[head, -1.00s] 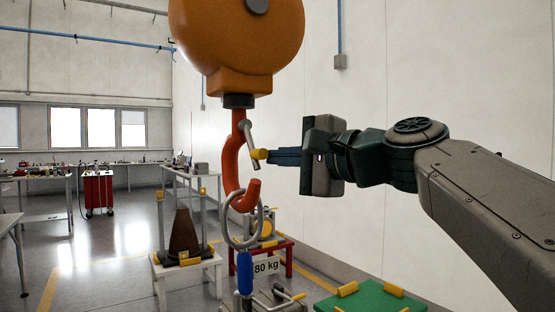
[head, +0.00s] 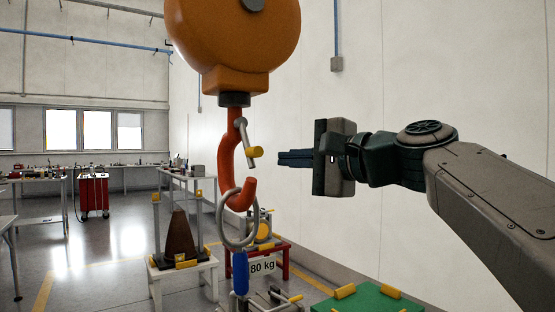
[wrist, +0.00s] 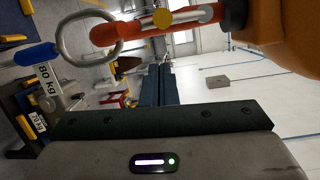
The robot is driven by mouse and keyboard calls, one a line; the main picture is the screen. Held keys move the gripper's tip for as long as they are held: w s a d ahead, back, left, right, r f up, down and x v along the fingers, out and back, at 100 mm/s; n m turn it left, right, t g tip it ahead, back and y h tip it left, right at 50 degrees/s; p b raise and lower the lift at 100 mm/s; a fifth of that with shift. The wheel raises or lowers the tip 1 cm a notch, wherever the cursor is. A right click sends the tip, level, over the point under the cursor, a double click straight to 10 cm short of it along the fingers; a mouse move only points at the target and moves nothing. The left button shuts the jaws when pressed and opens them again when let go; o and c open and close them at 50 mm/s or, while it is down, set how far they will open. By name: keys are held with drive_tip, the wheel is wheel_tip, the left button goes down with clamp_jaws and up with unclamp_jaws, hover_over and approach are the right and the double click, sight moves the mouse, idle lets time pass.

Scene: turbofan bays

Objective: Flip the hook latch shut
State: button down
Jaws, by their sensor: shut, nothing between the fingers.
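The red-orange hook (head: 227,160) hangs below an orange hoist body (head: 235,40). It also shows in the wrist view (wrist: 110,34). The knob also shows in the wrist view (wrist: 162,17). A steel ring (head: 224,232) hangs in the hook's bend. My gripper (head: 281,158) is shut and empty, to the right of the knob and apart from it.
A blue fitting (head: 240,272) hangs under the ring. A white wall is behind my arm.

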drive_tip(key=v, duration=1)
drive_tip(key=shift+w+d+f+b, duration=0.2)
drive_tip(key=shift+d+b, duration=0.1)
drive_tip(key=shift+d, duration=0.05)
wheel_tip(320, 180, down, 24)
drive_tip(key=a+n+g+h+p, duration=0.2)
drive_tip(key=n+g+h+p, duration=0.25)
drive_tip(key=h, duration=0.25)
drive_tip(key=s+d+f+n+g+h+p, duration=0.1)
drive_tip(key=s+d+f+n+g+h, duration=0.1)
drive_tip(key=s+f, duration=0.3)
drive_tip(key=s+d+f+n+g+h+p, duration=0.2)
drive_tip(key=s+f, duration=0.3)
drive_tip(key=f, duration=0.6)
drive_tip(key=shift+d+n+g+h, duration=0.3)
drive_tip(key=shift+n+g+h, duration=0.05)
drive_tip(key=shift+n+h, duration=0.45)
